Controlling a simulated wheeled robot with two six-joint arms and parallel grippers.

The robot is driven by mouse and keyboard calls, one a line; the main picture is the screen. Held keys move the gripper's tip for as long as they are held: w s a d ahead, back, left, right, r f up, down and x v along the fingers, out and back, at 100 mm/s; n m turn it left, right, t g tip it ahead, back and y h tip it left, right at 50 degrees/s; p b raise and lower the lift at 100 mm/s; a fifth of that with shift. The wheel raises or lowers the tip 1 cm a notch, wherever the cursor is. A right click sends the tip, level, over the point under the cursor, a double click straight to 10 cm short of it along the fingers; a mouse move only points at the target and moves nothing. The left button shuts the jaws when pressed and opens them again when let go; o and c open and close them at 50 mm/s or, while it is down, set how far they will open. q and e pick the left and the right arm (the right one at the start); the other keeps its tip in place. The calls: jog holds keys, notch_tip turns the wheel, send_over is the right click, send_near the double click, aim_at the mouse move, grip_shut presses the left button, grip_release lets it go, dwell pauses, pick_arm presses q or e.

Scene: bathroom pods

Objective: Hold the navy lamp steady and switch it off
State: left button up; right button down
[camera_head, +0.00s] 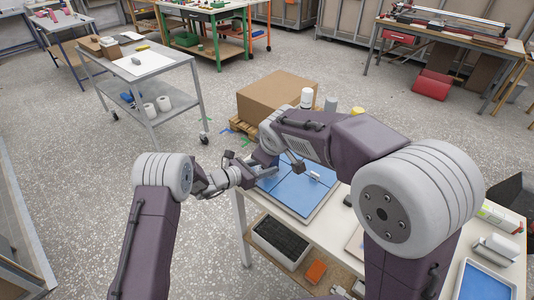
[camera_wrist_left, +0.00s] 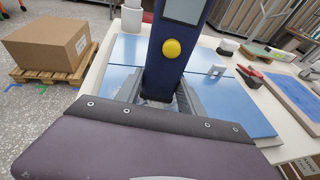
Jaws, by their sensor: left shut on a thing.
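The navy lamp (camera_wrist_left: 167,72) shows in the left wrist view as a dark blue upright body, cut off by the top edge. A round yellow button (camera_wrist_left: 172,48) is on its near face, below a pale grey panel (camera_wrist_left: 185,10). My left gripper (camera_wrist_left: 160,95) is shut on the lower part of the lamp, one finger on each side. In the head view, my left gripper (camera_head: 240,174) is by the left edge of the blue mat. My right gripper (camera_head: 258,168) is close by, small and overlapped, so its jaws cannot be read. I cannot make out the lamp in the head view.
The blue mat (camera_head: 302,197) lies on the white workbench (camera_head: 335,222). A white container (camera_head: 307,97), a grey one (camera_head: 330,104) and a yellow-topped one (camera_head: 357,111) stand at its back. A cardboard box (camera_head: 272,95) on a pallet is beyond. Red-handled pliers (camera_wrist_left: 250,74) lie on the bench.

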pick_arm(q)
jog(key=shift+f, duration=0.1)
jog(key=o, duration=1.2)
